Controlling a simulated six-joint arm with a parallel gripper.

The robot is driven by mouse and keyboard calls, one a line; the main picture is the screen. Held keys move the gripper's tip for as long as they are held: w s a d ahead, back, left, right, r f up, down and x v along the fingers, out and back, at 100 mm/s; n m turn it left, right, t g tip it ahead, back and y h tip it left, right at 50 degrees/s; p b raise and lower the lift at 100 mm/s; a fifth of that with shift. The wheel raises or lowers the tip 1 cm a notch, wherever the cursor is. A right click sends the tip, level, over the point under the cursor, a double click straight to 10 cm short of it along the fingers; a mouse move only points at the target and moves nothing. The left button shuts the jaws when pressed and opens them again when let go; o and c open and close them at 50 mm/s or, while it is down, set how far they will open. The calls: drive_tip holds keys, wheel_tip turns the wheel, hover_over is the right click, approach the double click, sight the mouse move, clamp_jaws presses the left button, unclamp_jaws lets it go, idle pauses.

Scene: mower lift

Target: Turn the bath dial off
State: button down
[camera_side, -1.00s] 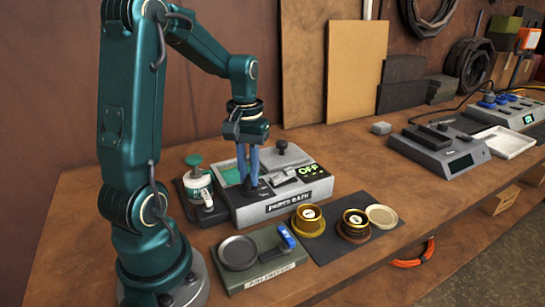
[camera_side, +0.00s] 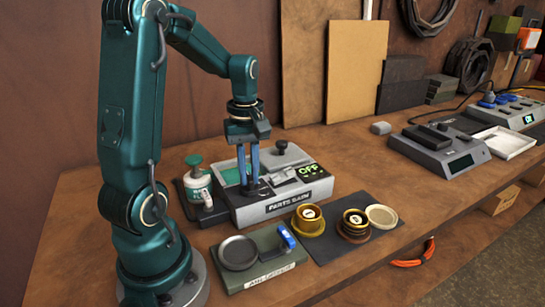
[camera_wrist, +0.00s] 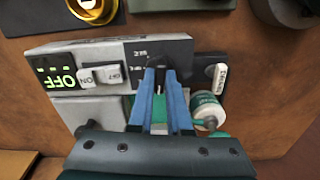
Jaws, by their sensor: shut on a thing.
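The parts bath (camera_side: 285,207) is a grey box on the bench, labelled on its front. Its small screen (camera_side: 308,170) shows OFF in green; it also shows in the wrist view (camera_wrist: 58,80). The dark bath dial (camera_wrist: 155,62) stands on the black panel at the box's corner, mostly hidden by my fingers. My gripper (camera_side: 250,182) points down with its blue fingers shut on the dial; it also shows in the wrist view (camera_wrist: 158,75). A light rocker switch (camera_wrist: 100,77) marked ON and OFF sits between screen and dial.
A white and green bottle (camera_side: 197,183) stands left of the bath. A green tray with a round dish (camera_side: 238,252) and a blue-handled piece (camera_side: 286,237) lies in front. Brass cups (camera_side: 308,218) stand on a dark mat (camera_side: 335,250). Grey devices (camera_side: 440,150) are at right.

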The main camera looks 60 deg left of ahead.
sight(249, 176)
drive_tip(key=shift+n, duration=0.8)
drive_tip(key=c, duration=0.9)
unclamp_jaws()
drive_tip(key=shift+o, duration=0.2)
drive_tip(key=shift+r, duration=2.6)
